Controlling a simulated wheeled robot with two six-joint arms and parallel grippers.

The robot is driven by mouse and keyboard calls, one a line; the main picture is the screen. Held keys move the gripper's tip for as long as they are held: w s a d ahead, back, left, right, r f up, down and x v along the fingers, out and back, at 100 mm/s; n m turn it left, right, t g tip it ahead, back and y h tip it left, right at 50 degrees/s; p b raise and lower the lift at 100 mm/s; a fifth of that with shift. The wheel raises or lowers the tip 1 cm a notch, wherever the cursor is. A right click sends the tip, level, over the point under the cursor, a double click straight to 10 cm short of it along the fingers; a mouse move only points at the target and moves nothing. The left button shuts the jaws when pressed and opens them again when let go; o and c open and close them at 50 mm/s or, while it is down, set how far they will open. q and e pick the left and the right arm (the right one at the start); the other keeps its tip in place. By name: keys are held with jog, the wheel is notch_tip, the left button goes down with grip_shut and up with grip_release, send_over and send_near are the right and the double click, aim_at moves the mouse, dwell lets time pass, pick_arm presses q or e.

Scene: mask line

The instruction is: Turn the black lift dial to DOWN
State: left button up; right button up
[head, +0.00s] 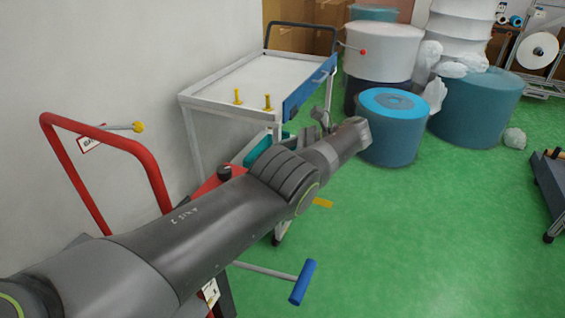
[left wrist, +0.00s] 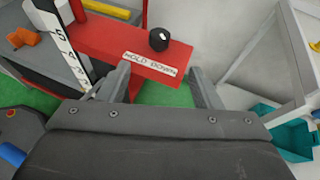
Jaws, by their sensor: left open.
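The black lift dial (left wrist: 159,39) stands on a red panel (left wrist: 115,45) in the left wrist view, with a white mark on its top. A white label (left wrist: 150,64) just in front of it seems to read HOLD and DOWN. In the head view the dial (head: 225,171) shows just behind my left arm. My left gripper (left wrist: 160,82) is open and empty. Its two fingers are apart, on either side of the label and on the near side of the dial, without visible contact with the dial. In the head view my arm hides much of the red panel.
A red handle frame (head: 100,128) with a yellow-knobbed lever (head: 137,127) stands at left. A white-topped cart (head: 245,85) with yellow pegs stands behind. A blue-handled lever (head: 303,282) sticks out in front. Large rolls (head: 390,140) stand at the back.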

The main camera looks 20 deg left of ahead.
pick_arm(q)
jog(key=shift+d+r, duration=0.15)
jog(key=shift+d, duration=0.2)
pick_arm(e)
jog(key=shift+w, duration=0.35)
pick_arm(q)
jog(key=shift+r, duration=0.15)
